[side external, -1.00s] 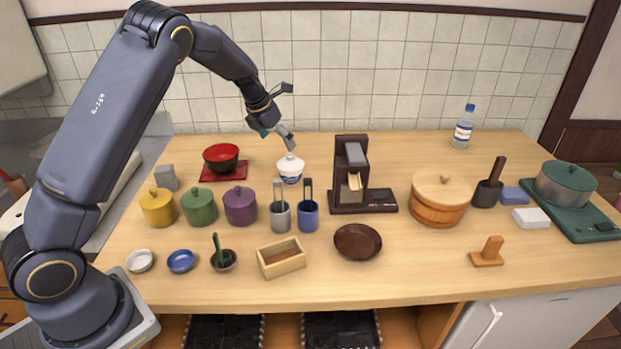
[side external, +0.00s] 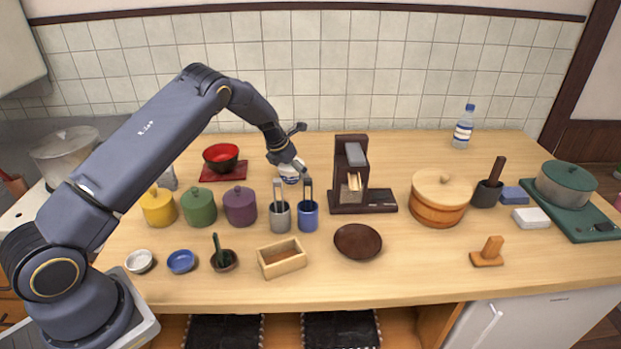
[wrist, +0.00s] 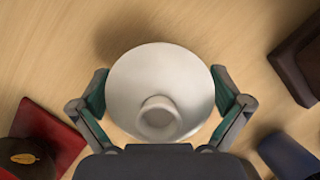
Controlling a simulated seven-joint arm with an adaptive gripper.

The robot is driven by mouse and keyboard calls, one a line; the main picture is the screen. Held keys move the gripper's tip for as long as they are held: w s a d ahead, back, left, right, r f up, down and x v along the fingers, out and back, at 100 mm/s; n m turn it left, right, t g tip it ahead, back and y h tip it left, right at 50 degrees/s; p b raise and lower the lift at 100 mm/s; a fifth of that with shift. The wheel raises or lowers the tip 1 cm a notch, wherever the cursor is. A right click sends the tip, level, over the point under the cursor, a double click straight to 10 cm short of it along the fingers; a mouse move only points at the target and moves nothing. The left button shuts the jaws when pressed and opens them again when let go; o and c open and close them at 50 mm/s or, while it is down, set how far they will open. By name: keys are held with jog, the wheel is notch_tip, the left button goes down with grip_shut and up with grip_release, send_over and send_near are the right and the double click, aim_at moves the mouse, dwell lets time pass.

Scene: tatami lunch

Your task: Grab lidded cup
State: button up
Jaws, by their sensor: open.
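The lidded cup is white with blue marks in the side view (side external: 289,177), where my gripper (side external: 287,163) hides its top. In the wrist view its round white lid and knob (wrist: 160,85) fill the middle of the picture. My gripper (wrist: 160,103) is open, with one green-padded finger on each side of the cup. The fingers are close to the lid's rim; I cannot tell whether they touch it. The cup stands upright on the wooden table.
A dark wooden dispenser (side external: 350,178) stands right of the cup. A grey holder (side external: 281,217) and a blue holder (side external: 308,216) stand in front. A red bowl (side external: 221,157) on a red mat is to the left. The table behind the cup is clear.

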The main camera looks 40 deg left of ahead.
jog(key=shift+c, duration=0.2)
jog(key=c, duration=1.3)
jog(key=shift+c, duration=0.6)
jog(key=shift+r, duration=0.15)
